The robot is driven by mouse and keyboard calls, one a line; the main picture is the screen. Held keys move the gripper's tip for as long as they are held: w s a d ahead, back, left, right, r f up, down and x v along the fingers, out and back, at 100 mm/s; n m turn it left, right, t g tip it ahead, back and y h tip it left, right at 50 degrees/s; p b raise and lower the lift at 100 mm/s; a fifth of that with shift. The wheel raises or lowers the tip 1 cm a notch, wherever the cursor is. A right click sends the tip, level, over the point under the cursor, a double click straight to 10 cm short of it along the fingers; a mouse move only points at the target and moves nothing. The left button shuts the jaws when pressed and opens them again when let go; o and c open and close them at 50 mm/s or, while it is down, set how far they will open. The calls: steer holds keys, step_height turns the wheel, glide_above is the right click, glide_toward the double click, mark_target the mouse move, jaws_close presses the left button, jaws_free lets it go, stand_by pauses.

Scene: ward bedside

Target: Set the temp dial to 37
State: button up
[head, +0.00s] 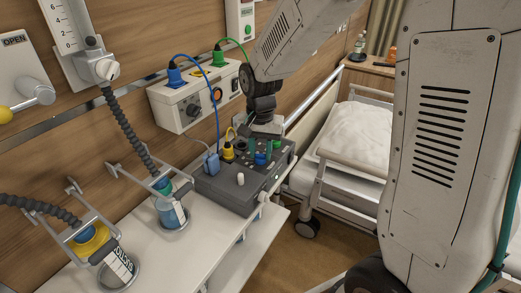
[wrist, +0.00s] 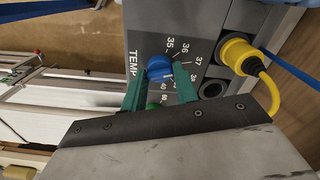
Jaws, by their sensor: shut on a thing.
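The blue temp dial (wrist: 159,66) sits on the grey panel beside the word TEMP, with a printed scale around it. The marks 35, 36 and 37 (wrist: 194,65) show above and to the right of it, and 40 below. My gripper (wrist: 160,76) has its green fingers on both sides of the dial and is shut on it. The fingers hide part of the scale, and I cannot tell which number the dial points at. In the head view the dial (head: 260,158) shows between my green fingertips, on top of the grey console (head: 225,190).
A yellow plug (wrist: 236,53) with its cable stands close to the right of my fingers in the wrist view. A green knob (wrist: 153,106) is partly hidden below the dial. In the head view a blue plug (head: 211,162) stands on the console's left, and a bed (head: 360,130) is to the right.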

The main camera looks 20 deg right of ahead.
mark_target(261, 154)
steer(key=shift+m, duration=0.5)
steer(key=o, duration=1)
steer(key=shift+c, duration=0.2)
step_height(261, 154, up, 8)
steer(key=shift+f, duration=0.1)
